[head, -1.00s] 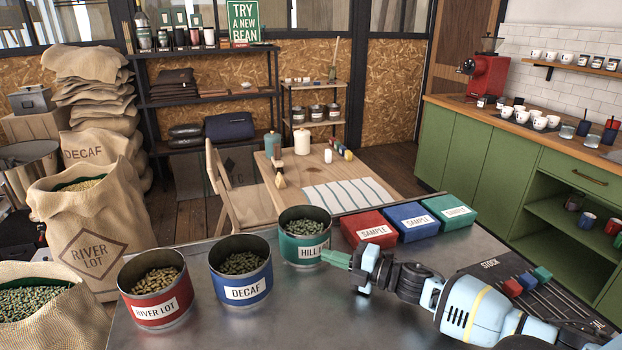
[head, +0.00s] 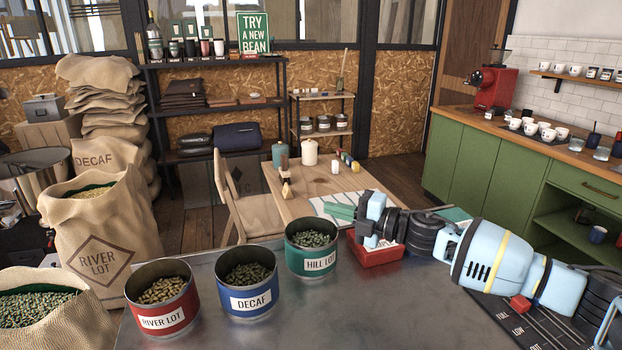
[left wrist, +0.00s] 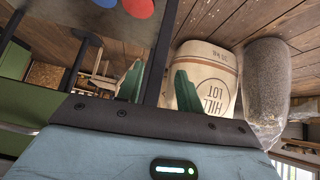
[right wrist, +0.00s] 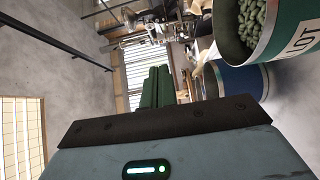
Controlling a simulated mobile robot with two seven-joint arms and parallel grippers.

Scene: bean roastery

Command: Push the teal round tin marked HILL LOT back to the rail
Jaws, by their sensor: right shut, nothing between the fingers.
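The teal HILL LOT tin (head: 312,263), open and full of green beans, stands upright on the metal table near its back edge, right of the blue DECAF tin. It also shows at the upper right of the right wrist view (right wrist: 265,47). My right gripper (head: 340,209) is shut and empty. Its fingers point left, above and apart from the tin, just right of its rim. My left gripper (left wrist: 158,85) is out of the head view; its fingers are apart with nothing between them. I cannot make out a distinct rail behind the tin.
The blue DECAF tin (head: 250,304) and red RIVER LOT tin (head: 163,320) stand to the left. A red box (head: 378,254) lies under my right gripper, with a teal box (head: 455,215) behind my arm. The table's front middle is clear.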

